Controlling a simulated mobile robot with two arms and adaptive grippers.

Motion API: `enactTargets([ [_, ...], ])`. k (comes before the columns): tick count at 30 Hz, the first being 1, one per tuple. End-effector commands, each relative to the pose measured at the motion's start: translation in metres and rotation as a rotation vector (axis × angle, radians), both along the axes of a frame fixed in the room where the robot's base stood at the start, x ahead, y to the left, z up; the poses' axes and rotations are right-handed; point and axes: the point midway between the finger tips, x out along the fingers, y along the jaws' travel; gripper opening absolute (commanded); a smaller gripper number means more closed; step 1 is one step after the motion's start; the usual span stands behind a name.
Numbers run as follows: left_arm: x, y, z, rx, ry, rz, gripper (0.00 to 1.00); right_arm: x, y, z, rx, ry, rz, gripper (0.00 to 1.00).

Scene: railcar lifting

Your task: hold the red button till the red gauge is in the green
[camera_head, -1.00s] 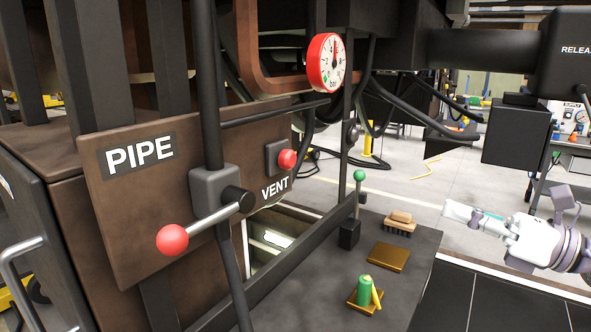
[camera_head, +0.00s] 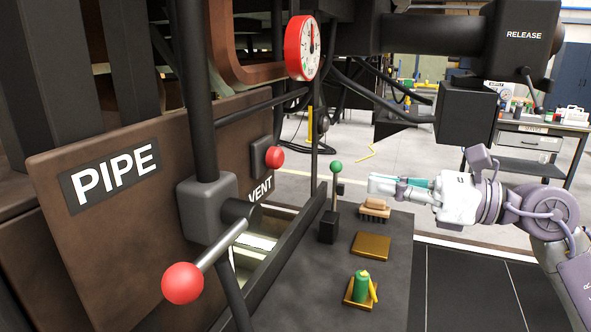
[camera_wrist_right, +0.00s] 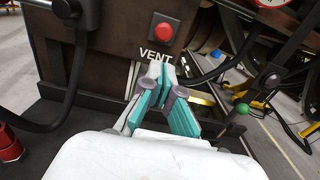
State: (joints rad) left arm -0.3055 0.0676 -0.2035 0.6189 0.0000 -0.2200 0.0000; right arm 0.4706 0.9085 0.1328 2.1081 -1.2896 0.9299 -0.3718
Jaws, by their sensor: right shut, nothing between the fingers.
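The red button (camera_head: 274,156) sits on a dark box on the brown panel, above the word VENT. It also shows in the right wrist view (camera_wrist_right: 164,33), ahead of the fingers and apart from them. The red gauge (camera_head: 301,48) hangs above and right of the button; its dial faces right, and I cannot read the needle against the green exactly. In the right wrist view only the gauge's lower edge (camera_wrist_right: 272,3) shows. My right gripper (camera_head: 372,184) is shut and empty, pointing left toward the panel, right of the green-knobbed lever. My left gripper is not in view.
A PIPE lever with a red ball (camera_head: 183,283) juts out at the front left. A green-knobbed lever (camera_head: 336,168) stands between my right gripper and the panel.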

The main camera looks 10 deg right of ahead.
Motion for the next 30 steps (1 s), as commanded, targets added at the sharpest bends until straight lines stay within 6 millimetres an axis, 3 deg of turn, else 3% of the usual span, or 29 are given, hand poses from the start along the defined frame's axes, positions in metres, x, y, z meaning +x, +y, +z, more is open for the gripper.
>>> enactTargets([
  [5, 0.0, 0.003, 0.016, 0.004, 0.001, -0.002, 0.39, 0.011, 0.018, 0.006, 0.004, 0.001, 0.004, 0.0],
  [18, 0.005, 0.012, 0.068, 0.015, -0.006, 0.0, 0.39, 0.061, 0.092, 0.007, 0.005, 0.002, 0.004, 0.0],
  [24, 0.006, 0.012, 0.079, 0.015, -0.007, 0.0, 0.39, 0.074, 0.11, 0.003, 0.003, 0.001, 0.002, 0.0],
  [30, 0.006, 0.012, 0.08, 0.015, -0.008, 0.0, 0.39, 0.077, 0.115, 0.0, 0.001, 0.0, 0.0, 0.0],
])
